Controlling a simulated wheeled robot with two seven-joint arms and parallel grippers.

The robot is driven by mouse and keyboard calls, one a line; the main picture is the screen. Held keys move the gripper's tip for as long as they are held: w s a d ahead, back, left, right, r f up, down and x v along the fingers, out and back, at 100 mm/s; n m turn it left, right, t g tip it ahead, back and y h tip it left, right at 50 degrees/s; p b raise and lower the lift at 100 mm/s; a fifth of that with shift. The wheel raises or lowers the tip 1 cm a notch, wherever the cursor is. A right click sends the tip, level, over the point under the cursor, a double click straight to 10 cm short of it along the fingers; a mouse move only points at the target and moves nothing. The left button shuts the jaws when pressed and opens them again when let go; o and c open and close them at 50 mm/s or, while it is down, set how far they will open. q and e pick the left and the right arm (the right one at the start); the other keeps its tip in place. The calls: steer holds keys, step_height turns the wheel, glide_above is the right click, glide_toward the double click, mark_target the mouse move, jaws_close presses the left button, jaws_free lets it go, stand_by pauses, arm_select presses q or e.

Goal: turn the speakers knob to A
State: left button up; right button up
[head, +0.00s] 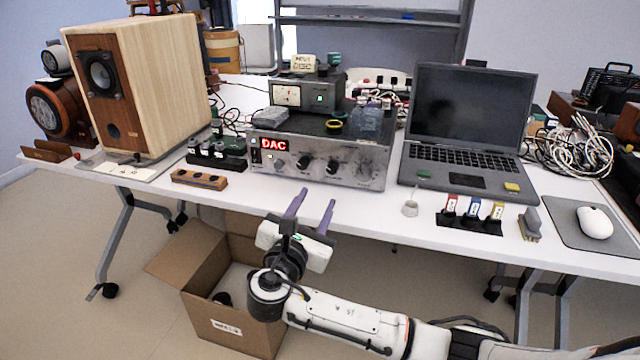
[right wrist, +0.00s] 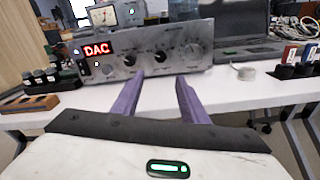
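A grey amplifier-like unit (head: 320,158) with a red lit "DAC" display (head: 273,145) stands on the white table. Its front carries two dark knobs, one on the left (head: 304,161) and one on the right (head: 333,166), and a paler round control (head: 365,170). The labels are too small to read, so I cannot tell which is the speakers knob or where it points. My right gripper (head: 315,198) has purple fingers, apart and empty, in front of and below the unit's front. The right wrist view shows its fingertips (right wrist: 160,78) below the dark knobs. My left gripper is not in view.
A wooden speaker (head: 155,85) stands left of the unit, an open laptop (head: 465,130) right. A wooden block (head: 199,180) and a small pale cup (head: 410,208) lie near the table's front edge (head: 370,205). An open cardboard box (head: 222,325) is on the floor below.

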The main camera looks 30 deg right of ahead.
mark_target(331, 171)
steer(key=shift+h, duration=0.3)
steer(key=x, duration=0.3)
steer(key=b+x, duration=0.1)
steer(key=x, duration=0.3)
steer(key=b+x, duration=0.1)
steer(key=x, duration=0.2)
steer(key=shift+w+d+r, duration=0.1)
steer(key=shift+d+r, duration=0.2)
jaws_close()
